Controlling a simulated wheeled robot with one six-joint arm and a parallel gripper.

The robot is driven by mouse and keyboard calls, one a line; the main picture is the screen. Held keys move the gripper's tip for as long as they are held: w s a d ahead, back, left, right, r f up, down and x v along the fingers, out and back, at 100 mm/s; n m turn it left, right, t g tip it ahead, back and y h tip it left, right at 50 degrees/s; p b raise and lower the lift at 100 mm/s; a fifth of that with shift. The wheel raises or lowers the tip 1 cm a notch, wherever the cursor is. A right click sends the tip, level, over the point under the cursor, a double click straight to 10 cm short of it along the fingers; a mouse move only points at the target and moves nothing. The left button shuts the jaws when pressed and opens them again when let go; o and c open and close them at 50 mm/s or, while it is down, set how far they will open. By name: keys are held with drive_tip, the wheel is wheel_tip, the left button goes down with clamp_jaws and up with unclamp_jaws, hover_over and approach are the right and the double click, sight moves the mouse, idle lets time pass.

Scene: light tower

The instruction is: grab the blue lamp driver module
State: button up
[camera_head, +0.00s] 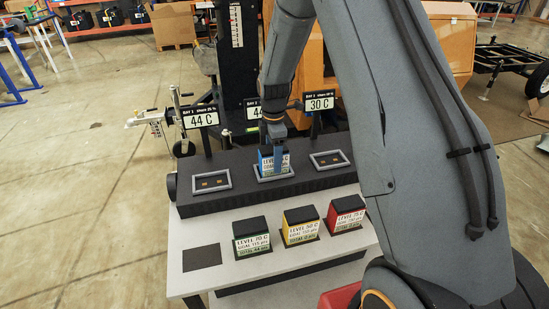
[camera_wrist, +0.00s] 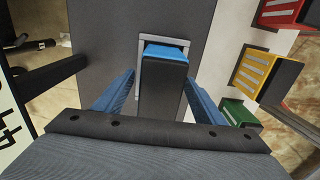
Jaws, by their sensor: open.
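The blue lamp driver module (camera_head: 272,168) sits in the middle framed bay of the dark bench unit. It has a black top and a pale label, partly hidden by my gripper. In the wrist view its blue edge (camera_wrist: 166,51) and black top show inside the grey bay frame (camera_wrist: 184,42). My gripper (camera_head: 275,150) is directly over the module, pointing down. In the wrist view its blue fingers (camera_wrist: 159,82) are open, one on each side of the module, with gaps visible. I cannot tell how far down the fingers reach.
Empty bays lie left (camera_head: 212,181) and right (camera_head: 329,160). Green (camera_head: 251,238), yellow (camera_head: 301,226) and red (camera_head: 346,214) modules stand on the white table (camera_head: 225,276) in front. Temperature signs (camera_head: 201,117) stand behind the bays. A dark pad (camera_head: 202,257) is at front left.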

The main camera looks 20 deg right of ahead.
drive_tip(key=shift+f, duration=0.1)
drive_tip(key=c, duration=1.4)
drive_tip(key=shift+c, duration=0.9)
drive_tip(key=shift+w, duration=0.1)
